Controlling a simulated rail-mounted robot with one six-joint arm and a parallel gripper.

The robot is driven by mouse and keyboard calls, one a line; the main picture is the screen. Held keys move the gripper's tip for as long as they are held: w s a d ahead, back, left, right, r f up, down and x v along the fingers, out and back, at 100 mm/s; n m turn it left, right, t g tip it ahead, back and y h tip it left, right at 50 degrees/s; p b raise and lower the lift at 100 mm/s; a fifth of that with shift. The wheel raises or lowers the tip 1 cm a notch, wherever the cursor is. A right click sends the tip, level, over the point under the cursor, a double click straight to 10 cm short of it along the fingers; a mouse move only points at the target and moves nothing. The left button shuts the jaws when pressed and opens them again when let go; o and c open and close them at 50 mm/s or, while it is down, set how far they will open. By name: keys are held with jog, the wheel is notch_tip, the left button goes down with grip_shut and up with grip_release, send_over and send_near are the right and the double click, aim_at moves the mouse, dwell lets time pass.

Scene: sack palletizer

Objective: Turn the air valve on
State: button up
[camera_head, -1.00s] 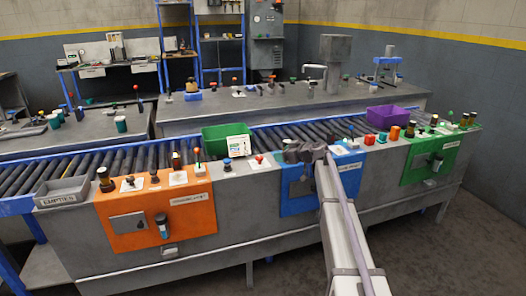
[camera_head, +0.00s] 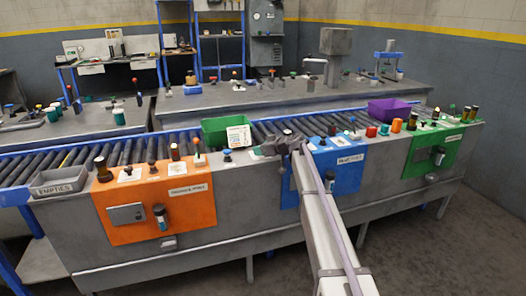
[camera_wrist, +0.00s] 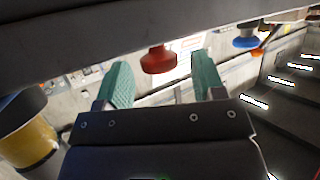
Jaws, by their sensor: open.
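My gripper (camera_head: 282,143) is over the front ledge of the console, between the orange panel and the blue panel. In the wrist view its two teal fingers (camera_wrist: 163,80) are apart, with nothing held. A red knob (camera_wrist: 157,60) shows between and just beyond the fingertips; I cannot tell whether they touch it. In the head view the gripper hides that part of the ledge. No label in view lets me tell which control is the air valve.
A green bin (camera_head: 214,130) and a purple bin (camera_head: 388,109) are by the roller conveyor (camera_head: 75,157). A blue knob (camera_wrist: 245,41) is right of the gripper in the wrist view; a yellow and dark cylinder (camera_wrist: 28,140) is at left. Several knobs and bottles line the ledge.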

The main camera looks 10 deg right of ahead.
jog(key=shift+c, duration=0.2)
jog(key=c, duration=0.9)
jog(key=shift+s+m+t, duration=0.15)
jog(key=shift+m+t, duration=0.15)
jog(key=m+t+h, duration=0.1)
jog(key=h, duration=0.1)
jog(key=m+h, duration=0.1)
jog(key=m, duration=0.1)
jog(key=shift+s+a+t+h, duration=0.15)
jog(key=shift+a+t+h, duration=0.15)
jog(key=shift+t+h, duration=0.1)
jog(key=shift+a+m+t+h, duration=0.2)
jog(key=shift+m+t+h, duration=0.4)
jog(key=shift+m+h, duration=1.35)
jog(key=o, duration=0.9)
